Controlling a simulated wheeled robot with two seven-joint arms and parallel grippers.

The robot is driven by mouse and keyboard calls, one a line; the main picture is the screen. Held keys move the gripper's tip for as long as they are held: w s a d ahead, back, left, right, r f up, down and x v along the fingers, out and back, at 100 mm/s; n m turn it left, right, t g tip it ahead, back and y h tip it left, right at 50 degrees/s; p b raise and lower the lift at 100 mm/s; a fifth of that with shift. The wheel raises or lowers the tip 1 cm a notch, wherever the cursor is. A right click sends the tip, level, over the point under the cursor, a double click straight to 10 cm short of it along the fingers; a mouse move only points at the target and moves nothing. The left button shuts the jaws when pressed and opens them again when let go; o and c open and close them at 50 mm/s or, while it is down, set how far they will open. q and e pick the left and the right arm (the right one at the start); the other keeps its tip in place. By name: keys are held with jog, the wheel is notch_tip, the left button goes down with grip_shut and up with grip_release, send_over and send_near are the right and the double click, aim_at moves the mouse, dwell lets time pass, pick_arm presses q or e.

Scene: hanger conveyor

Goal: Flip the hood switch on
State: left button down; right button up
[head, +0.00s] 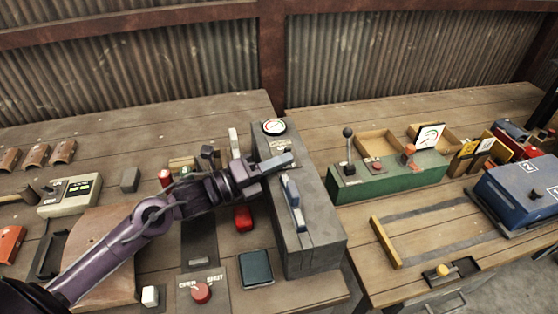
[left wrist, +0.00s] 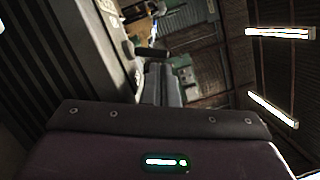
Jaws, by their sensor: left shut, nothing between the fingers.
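A grey box (head: 312,236) stands at the right end of the left bench. Its top carries a small label and a small dark switch (head: 287,150), which I take as the hood switch; its position is too small to tell. My left gripper (head: 291,157) reaches over the box from the left, fingers shut and empty, with their tips close to the switch. I cannot tell whether they touch. The shut fingers also show in the left wrist view (left wrist: 162,84). My right gripper is not in view.
A red knob (head: 202,292) and a dark teal block (head: 256,268) are near the front. A green lever panel (head: 388,180) stands across a gap on the right bench.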

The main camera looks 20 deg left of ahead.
pick_arm(q)
jog(key=shift+r+n, duration=0.1)
jog(key=shift+n, duration=0.2)
jog(key=shift+w+a+r+n+p, duration=0.1)
jog(key=shift+r+n+p, duration=0.1)
jog(key=shift+n+p, duration=0.4)
jog(key=n+p, duration=0.1)
jog(key=r+n+p, duration=0.1)
jog(key=p, duration=0.1)
jog(key=shift+w+a+y, duration=0.2)
jog(key=shift+w+y, duration=0.1)
jog(key=shift+y, duration=0.1)
jog(key=n, duration=0.1)
jog(key=n+p, duration=0.1)
jog(key=n+g+p, duration=0.1)
jog(key=shift+w+a+r, duration=0.25)
jog(key=shift+w+r, duration=0.1)
jog(key=shift+f, duration=0.3)
